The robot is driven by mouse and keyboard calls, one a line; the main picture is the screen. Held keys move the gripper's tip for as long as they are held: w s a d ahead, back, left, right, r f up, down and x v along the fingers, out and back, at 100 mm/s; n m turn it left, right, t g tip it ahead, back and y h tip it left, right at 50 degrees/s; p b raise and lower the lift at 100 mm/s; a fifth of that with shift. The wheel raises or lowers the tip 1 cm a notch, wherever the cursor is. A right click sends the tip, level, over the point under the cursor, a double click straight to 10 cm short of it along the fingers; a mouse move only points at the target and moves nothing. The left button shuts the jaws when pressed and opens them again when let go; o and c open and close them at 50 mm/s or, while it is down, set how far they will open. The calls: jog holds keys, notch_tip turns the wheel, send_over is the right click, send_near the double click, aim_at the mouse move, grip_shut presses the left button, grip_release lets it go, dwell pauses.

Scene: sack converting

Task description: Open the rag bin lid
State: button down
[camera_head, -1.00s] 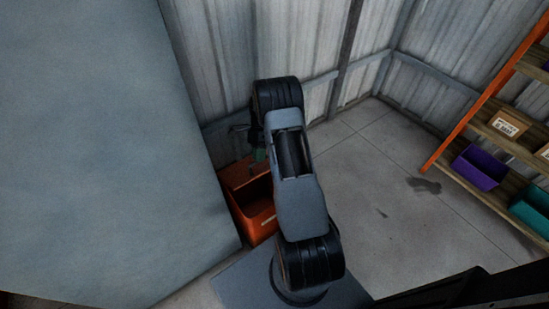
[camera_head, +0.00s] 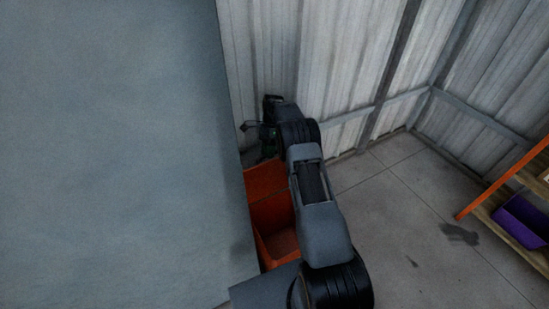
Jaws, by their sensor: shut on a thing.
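The orange-red rag bin (camera_head: 271,252) stands on the floor in the gap between the large grey surface and the corrugated wall. Its mouth is open toward me and I see into it. The rag bin lid (camera_head: 263,181) is an orange panel at the bin's far side, raised off the mouth. My gripper (camera_head: 262,146) is at the lid's far edge, shut on the lid. My own arm hides the bin's right side, and the contact between fingers and lid is too small and dark to see clearly.
A large grey surface (camera_head: 120,150) fills the left and borders the bin closely. The corrugated metal wall (camera_head: 345,60) stands just behind my gripper. Bare concrete floor (camera_head: 410,220) lies free to the right, with a dark stain. An orange-framed shelf (camera_head: 503,178) holds a purple bin (camera_head: 522,222).

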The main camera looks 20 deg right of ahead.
jog(key=shift+w+a+f+b, duration=0.1)
jog(key=shift+w+f+b, duration=0.1)
jog(key=shift+w+f, duration=0.3)
jog(key=shift+w+a+f+b, duration=0.1)
jog(key=shift+w+f+b, duration=0.15)
jog(key=shift+w, duration=0.45)
jog(key=shift+d, duration=0.15)
jog(key=c, duration=1.2)
grip_release()
jog(key=shift+w+d, duration=0.15)
jog(key=shift+o, duration=0.4)
jog(key=shift+a+r, duration=0.15)
jog(key=shift+a, duration=0.05)
